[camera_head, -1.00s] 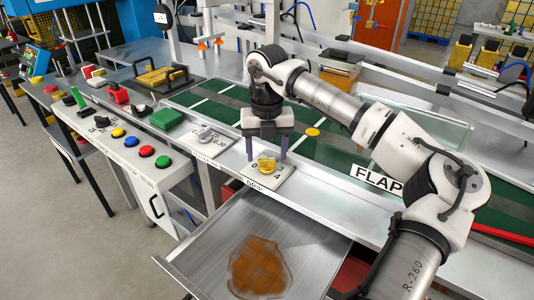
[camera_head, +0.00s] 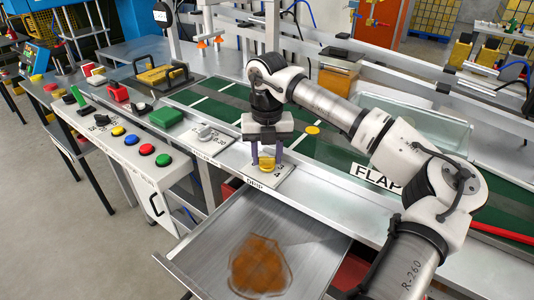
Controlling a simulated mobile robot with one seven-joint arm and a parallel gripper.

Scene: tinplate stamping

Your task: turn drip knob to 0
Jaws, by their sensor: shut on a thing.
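The drip knob (camera_head: 267,163) is yellow and sits on a pale plate (camera_head: 285,180) with black numbers, labelled DRIP at its front edge. My gripper (camera_head: 267,160) points straight down over it. Its two purple-grey fingers stand on either side of the knob and are shut on it. The fingers and the gripper body hide part of the dial, and I cannot read clearly which number the knob points to. The digits 3 and 4 show at the plate's right side.
An open metal drawer (camera_head: 310,235) with a brown stain juts out below the plate. A grey knob (camera_head: 206,132) on another plate stands to the left. A panel with coloured buttons (camera_head: 146,150) is further left. A green belt (camera_head: 330,155) and a FLAP label lie behind and right.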

